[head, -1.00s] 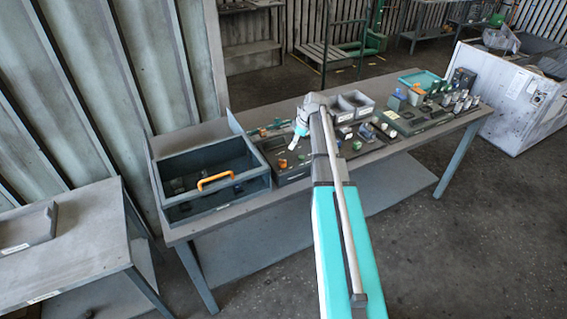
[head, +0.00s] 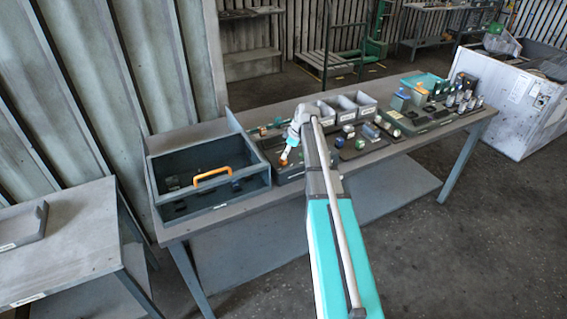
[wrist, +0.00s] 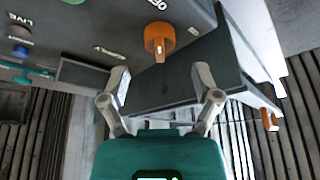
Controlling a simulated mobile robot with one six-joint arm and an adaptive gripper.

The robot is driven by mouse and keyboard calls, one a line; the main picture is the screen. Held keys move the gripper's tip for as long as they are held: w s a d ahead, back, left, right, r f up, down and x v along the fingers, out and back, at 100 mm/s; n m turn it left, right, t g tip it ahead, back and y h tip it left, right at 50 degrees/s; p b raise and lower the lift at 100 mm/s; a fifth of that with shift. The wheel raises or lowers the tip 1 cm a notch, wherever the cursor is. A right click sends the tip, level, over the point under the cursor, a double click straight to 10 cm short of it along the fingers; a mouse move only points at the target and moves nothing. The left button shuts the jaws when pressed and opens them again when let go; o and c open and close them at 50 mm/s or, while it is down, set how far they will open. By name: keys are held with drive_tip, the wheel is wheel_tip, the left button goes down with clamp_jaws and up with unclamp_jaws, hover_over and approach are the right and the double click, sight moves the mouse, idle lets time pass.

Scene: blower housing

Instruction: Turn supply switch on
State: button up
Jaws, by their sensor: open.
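The supply switch looks to be the orange rotary knob (wrist: 160,38) on a dark grey panel (wrist: 80,25) in the wrist view. Its pale pointer mark faces down in the picture, and an upside-down OFF label is partly visible above it. In the head view the knob shows as a small orange spot (head: 283,164) beside my gripper. My gripper (wrist: 161,84) is open and empty, its two fingers apart, one to each side below the knob in the wrist view. Contact with the knob is not visible. In the head view my gripper (head: 287,157) points down over the panel.
A grey open box (head: 165,214) with an orange handle (head: 213,177) stands left of the panel. A blue lamp (wrist: 20,51) sits near a LIVE label. More switch parts (head: 440,108) fill the table's right.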

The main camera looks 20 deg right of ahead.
drive_tip(key=shift+b+x, duration=1.65)
drive_tip(key=shift+x, duration=0.45)
clamp_jaws()
